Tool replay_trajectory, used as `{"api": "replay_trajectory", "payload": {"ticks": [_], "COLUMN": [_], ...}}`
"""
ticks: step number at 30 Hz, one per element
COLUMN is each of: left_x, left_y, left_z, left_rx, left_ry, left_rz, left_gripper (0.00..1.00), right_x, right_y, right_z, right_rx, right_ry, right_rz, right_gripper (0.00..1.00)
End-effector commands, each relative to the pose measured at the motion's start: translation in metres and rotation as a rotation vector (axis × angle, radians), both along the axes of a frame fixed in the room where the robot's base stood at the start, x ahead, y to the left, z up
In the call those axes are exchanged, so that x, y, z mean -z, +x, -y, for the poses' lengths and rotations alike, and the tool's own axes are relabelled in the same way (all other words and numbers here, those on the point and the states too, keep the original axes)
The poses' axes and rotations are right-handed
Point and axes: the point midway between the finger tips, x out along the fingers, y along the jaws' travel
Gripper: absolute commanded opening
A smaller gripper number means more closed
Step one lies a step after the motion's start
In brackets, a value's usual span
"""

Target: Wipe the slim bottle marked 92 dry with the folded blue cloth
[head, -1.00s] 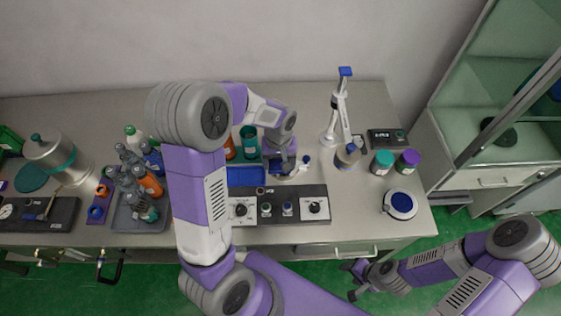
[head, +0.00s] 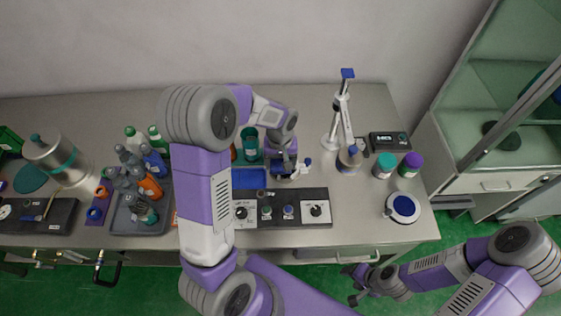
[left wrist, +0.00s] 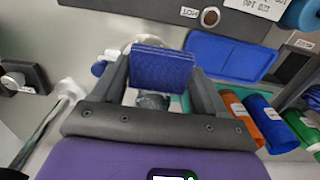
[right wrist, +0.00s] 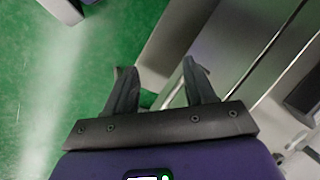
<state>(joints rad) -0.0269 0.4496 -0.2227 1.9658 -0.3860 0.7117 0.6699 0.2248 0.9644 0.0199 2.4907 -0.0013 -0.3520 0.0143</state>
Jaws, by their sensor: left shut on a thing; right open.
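My left gripper (left wrist: 160,85) is shut on the folded blue cloth (left wrist: 162,68), whose stacked layers show between the fingers. In the head view this gripper (head: 285,172) is over the bench, just right of a flat blue pad (head: 249,179); the cloth cannot be made out there. A grey, shiny thing (left wrist: 152,101) shows just under the cloth; I cannot tell what it is, or if they touch. No mark 92 can be read, so I cannot pick out the slim bottle. My right gripper (right wrist: 162,88) is open and empty, low over the green floor before the bench.
A grey tray (head: 125,226) of several bottles stands at left. A control panel (head: 290,221) lies at the front. A white stand (head: 341,115), jars (head: 384,165) and a round blue-topped device (head: 402,207) are at right. The bench's back strip is clear.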

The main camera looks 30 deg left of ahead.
Motion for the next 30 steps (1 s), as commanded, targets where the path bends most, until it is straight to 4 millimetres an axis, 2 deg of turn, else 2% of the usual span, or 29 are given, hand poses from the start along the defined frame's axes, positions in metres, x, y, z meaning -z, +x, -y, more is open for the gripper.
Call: {"api": "replay_trajectory", "payload": {"ticks": [30], "left_x": [0.0044], "left_y": [0.0104], "left_z": [-0.0062], "left_rx": [0.0], "left_ry": [0.0], "left_rz": [0.0], "left_gripper": [0.44], "right_x": [0.0013], "right_y": [-0.0001], "right_z": [0.0], "right_rx": [0.0], "right_ry": [0.0], "right_rz": [0.0], "right_gripper": [0.54]}}
